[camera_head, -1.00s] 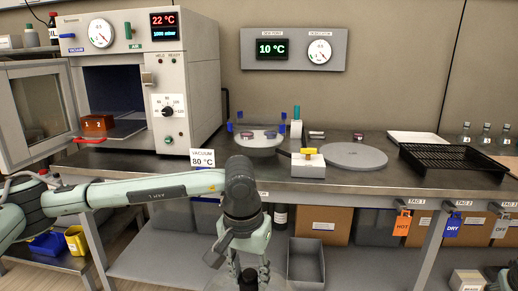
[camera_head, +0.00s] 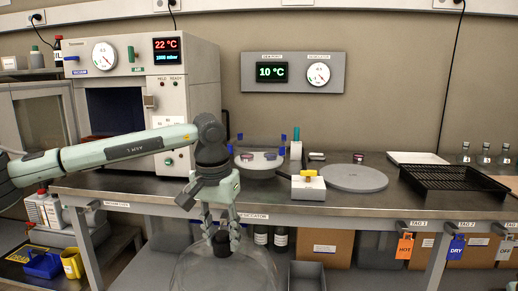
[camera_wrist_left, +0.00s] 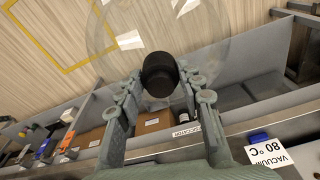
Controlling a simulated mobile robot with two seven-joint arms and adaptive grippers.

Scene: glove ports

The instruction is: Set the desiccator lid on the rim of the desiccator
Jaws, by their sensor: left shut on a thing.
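The desiccator lid is a clear glass dome (camera_head: 240,272) with a black knob (camera_head: 222,246). My left gripper (camera_head: 221,236) is shut on the knob, and the lid hangs below it in front of the bench, lower than the bench top. In the left wrist view the black knob (camera_wrist_left: 160,74) sits between the fingers, with the clear dome (camera_wrist_left: 215,52) beyond it. The desiccator (camera_head: 259,172) is a round open bowl on the bench, with blue upright posts around it and a pale plate with small items inside. It stands behind and above the lid. My right gripper is not in view.
A small white box with a yellow top (camera_head: 308,186) stands right of the desiccator. A grey round plate (camera_head: 353,178) and a black rack (camera_head: 452,181) lie further right. The vacuum oven (camera_head: 205,90) stands at left. The bench's front edge (camera_head: 330,208) lies between lid and desiccator.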

